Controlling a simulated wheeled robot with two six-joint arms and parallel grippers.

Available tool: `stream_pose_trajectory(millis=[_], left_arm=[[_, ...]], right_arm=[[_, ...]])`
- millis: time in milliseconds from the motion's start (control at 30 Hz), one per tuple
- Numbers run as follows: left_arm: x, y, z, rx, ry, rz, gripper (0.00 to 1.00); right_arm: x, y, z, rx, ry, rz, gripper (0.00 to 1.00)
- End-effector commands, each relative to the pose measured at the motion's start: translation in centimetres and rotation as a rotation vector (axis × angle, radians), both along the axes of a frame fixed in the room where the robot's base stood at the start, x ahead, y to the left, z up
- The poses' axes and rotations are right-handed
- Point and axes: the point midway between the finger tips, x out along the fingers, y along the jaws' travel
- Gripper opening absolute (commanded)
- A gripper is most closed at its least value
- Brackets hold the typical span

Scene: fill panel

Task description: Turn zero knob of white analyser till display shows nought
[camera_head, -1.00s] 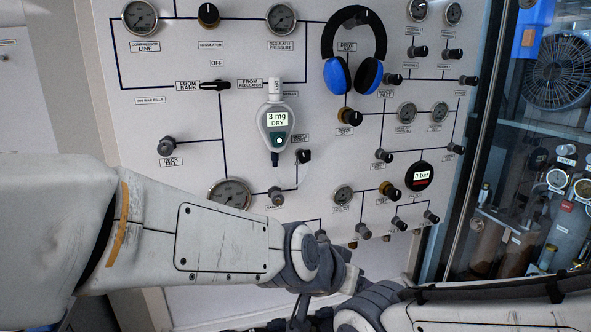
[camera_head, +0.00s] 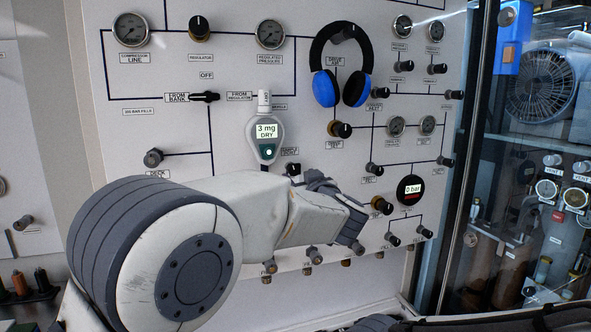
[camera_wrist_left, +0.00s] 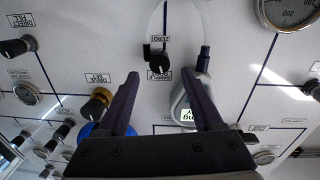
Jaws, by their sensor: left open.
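The white analyser (camera_head: 264,136) hangs on the panel, its display (camera_head: 266,131) reading "3 mg DRY". It appears upside down in my left wrist view (camera_wrist_left: 182,98). A small black knob (camera_wrist_left: 160,58) sits on the panel beside it, between a "ZERO" label (camera_wrist_left: 161,38) and another label. The same knob (camera_head: 293,168) shows just above my left arm in the head view. My left gripper (camera_wrist_left: 163,82) is open and empty; the knob lies beyond the gap between its fingertips, apart from them. In the head view my arm partly hides this gripper. My right gripper is out of view.
Blue-black headphones (camera_head: 325,88) hang on the panel right of the analyser. Gauges and knobs crowd the panel, including a round "0 bar" display (camera_head: 410,190). A glass-fronted cabinet (camera_head: 520,170) stands at the right. My left arm covers the panel's lower middle.

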Motion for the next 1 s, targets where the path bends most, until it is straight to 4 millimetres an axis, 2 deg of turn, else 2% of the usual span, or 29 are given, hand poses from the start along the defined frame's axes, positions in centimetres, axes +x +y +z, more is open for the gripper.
stream_pose_trajectory(millis=[100,300,667,700,767,800,867,1000], left_arm=[[2.2,0.7,0.2,0.0,0.0,0.002,0.67],[4.5,1.2,0.1,-0.001,0.001,0.0,0.67],[5.1,1.3,0.0,-0.001,0.0,-0.002,0.67],[5.1,1.3,0.0,-0.001,0.0,-0.002,0.6],[5.0,1.3,0.0,-0.001,0.0,-0.002,0.37],[5.0,1.3,0.0,-0.001,0.0,-0.002,0.21],[5.0,1.3,0.0,-0.001,0.0,-0.002,0.0],[5.0,1.4,0.0,-0.001,0.0,-0.002,0.0]], right_arm=[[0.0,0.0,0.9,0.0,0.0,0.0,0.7],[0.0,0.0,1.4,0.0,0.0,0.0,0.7],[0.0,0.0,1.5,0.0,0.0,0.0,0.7],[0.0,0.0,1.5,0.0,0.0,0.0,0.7],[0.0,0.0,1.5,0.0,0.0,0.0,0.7],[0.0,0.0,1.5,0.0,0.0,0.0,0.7],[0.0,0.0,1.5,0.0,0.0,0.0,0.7],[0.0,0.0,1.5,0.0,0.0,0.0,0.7]])
